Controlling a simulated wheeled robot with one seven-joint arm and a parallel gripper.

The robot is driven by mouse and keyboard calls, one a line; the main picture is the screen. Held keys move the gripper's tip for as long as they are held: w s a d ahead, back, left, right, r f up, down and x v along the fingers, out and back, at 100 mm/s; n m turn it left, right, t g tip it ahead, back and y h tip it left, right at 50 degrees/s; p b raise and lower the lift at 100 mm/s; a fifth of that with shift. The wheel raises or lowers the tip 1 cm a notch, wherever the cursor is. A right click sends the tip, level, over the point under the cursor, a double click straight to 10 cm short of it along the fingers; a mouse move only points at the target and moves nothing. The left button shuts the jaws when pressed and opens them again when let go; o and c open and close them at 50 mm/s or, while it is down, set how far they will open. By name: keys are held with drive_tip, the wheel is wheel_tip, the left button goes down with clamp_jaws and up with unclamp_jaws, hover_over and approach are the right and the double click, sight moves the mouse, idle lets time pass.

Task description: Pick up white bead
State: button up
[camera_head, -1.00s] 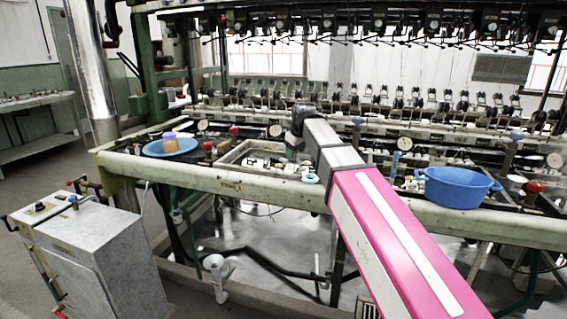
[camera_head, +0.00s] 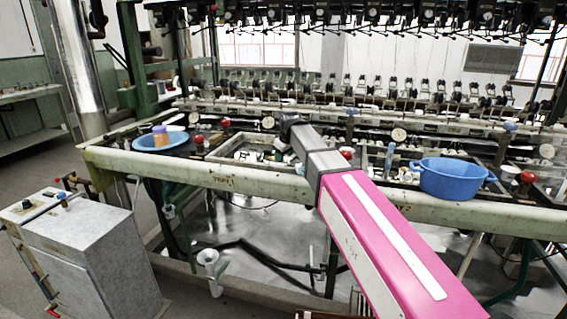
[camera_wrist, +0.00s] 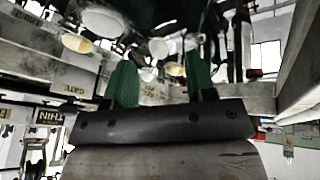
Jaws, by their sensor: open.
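My gripper (camera_wrist: 163,68) shows in the wrist view as two green fingers standing apart, with the jaws open. In the head view the dark end of my arm (camera_head: 289,124) reaches over the basin (camera_head: 223,167), and the fingers cannot be made out. Several whitish rounded things show at the top of the wrist view, among them a white one (camera_wrist: 158,47) in line with the space between the fingers and a larger pale one (camera_wrist: 103,20) at upper left. Which one is the white bead I cannot tell. Nothing is clearly held.
A blue tub (camera_head: 452,179) stands at right. Red knobs (camera_head: 197,139) and gauges stand along the bench. A grey cabinet (camera_head: 85,255) stands at front left.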

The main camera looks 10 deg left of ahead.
drive_tip(key=shift+x, duration=1.2)
drive_tip(key=c, duration=0.7)
drive_tip(key=shift+r, duration=0.1)
drive_tip(key=shift+r, duration=0.4)
wheel_tip(320, 180, up, 3)
drive_tip(key=shift+r, duration=0.1)
drive_tip(key=s+a+r, duration=0.2)
drive_tip(key=a+r, duration=0.4)
drive_tip(key=a, duration=0.5)
drive_tip(key=shift+s+a+r, duration=0.2)
drive_tip(key=shift+s+r, duration=0.05)
drive_tip(key=shift+r, duration=0.15)
